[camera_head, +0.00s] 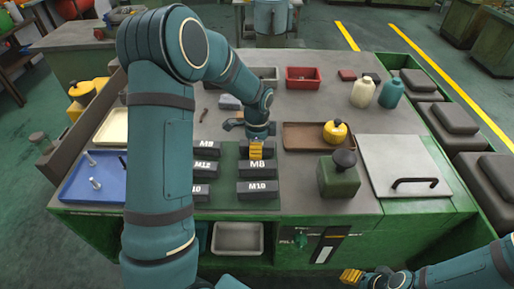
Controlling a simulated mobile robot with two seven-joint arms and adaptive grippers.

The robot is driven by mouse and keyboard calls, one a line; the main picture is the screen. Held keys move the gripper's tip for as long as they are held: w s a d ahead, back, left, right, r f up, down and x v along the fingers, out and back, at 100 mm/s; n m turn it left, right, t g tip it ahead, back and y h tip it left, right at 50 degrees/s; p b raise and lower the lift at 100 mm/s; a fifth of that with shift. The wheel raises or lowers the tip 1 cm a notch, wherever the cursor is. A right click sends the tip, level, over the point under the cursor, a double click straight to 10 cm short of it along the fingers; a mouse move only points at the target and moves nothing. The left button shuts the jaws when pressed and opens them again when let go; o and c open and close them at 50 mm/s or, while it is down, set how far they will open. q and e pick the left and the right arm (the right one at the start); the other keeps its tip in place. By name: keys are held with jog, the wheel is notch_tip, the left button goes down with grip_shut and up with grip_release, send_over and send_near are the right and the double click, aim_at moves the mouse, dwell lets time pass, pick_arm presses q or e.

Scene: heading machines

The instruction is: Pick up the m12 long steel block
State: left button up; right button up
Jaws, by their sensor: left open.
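Dark blocks with white labels stand in two columns on the grey bench top. The left column shows a block labelled M12 (205,166) between one labelled M8 (207,146) and one labelled M10 (200,190), all partly hidden by my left arm. The right column shows M8 (260,168) and M10 (261,188); the label of its rear block (271,150) is hidden by my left gripper. My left gripper (256,151), with yellow fingertips, is open and points down at this rear block. Contact cannot be told. My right gripper (351,275) is low in front of the bench, away from the blocks.
A blue tray (110,192) with bolts lies at the left. A green container (338,180) with a dark knob and a grey handled lid (405,165) stand right of the blocks. Behind are a brown tray (305,142), a red bin (303,84) and bottles (363,92).

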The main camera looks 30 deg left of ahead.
pick_arm(q)
jog(key=shift+c, duration=0.2)
grip_shut()
